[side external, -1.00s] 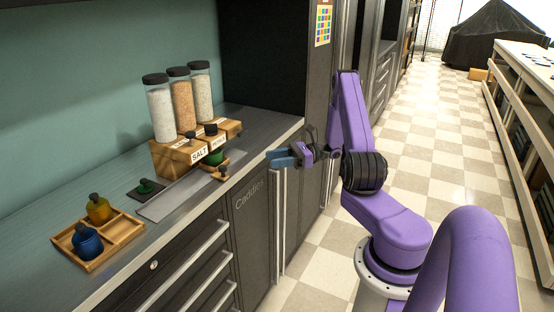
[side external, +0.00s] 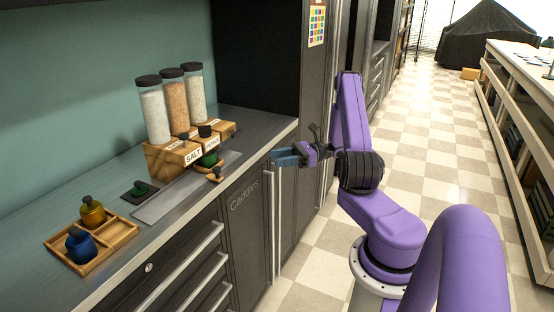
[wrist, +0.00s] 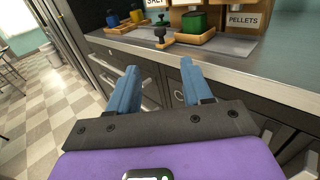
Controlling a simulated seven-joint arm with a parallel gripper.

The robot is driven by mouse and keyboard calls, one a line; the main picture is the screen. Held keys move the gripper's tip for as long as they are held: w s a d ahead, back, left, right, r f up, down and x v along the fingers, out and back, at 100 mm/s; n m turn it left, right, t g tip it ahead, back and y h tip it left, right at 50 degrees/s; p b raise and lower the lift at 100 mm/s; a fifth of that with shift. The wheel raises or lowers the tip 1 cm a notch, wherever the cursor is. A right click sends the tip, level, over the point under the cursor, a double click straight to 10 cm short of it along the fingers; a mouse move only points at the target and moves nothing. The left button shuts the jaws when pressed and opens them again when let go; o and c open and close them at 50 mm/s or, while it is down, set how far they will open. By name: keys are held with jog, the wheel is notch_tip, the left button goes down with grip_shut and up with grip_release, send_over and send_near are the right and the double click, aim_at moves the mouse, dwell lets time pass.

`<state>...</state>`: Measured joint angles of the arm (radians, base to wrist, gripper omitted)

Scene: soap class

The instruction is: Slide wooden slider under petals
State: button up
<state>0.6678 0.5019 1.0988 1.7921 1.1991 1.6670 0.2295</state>
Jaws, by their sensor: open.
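A small wooden slider (side external: 216,176) with a black knob lies near the counter's front edge, below the dispenser stand. It seems to be the wooden piece with a dark knob (wrist: 162,42) in the wrist view. A green container (side external: 208,159) sits behind it at the stand. Three tall jars stand on the wooden stand (side external: 165,160); a front label reads SALT, the second is hard to read. I cannot tell which jar holds petals. My gripper (side external: 274,158) is open and empty, in front of the counter edge, right of the slider and apart from it.
A wooden tray (side external: 120,233) with a yellow bottle (side external: 92,211) and a blue bottle (side external: 80,243) lies at the counter's left. A dark green-topped piece (side external: 139,189) lies beside a grey mat (side external: 168,204). Cabinet handles (side external: 274,222) stick out below the edge.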

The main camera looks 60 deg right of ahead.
jog(key=shift+s+d+r, duration=0.1)
jog(key=shift+s+d, duration=0.1)
jog(key=shift+s, duration=0.05)
jog(key=shift+s+a+r, duration=0.15)
jog(key=shift+s+r, duration=0.3)
jog(key=shift+r, duration=0.35)
jog(key=shift+s+a+r, duration=0.1)
jog(key=shift+s+r, duration=0.4)
jog(key=shift+r, duration=0.3)
jog(key=shift+s+a+r, duration=0.15)
jog(key=shift+s+r, duration=0.3)
jog(key=shift+r, duration=0.35)
jog(key=s+a+r+n+g+h, duration=0.1)
jog(key=a+n+g, duration=0.75)
jog(key=a, duration=0.25)
jog(key=s+a+r+n+g+h, duration=0.1)
jog(key=s+a+n+g, duration=0.1)
jog(key=a+n+g, duration=0.85)
jog(key=s+a+r+n+t+h, duration=0.1)
jog(key=s+a+n+t+h, duration=0.2)
jog(key=s+a+n+h, duration=0.2)
jog(key=s+a+r+n+t+h, duration=0.1)
jog(key=s+a+n+t+h, duration=0.2)
jog(key=s+n, duration=0.8)
jog(key=a+n+h, duration=0.2)
jog(key=a+n, duration=0.1)
jog(key=n, duration=0.1)
jog(key=shift+r+n, duration=0.3)
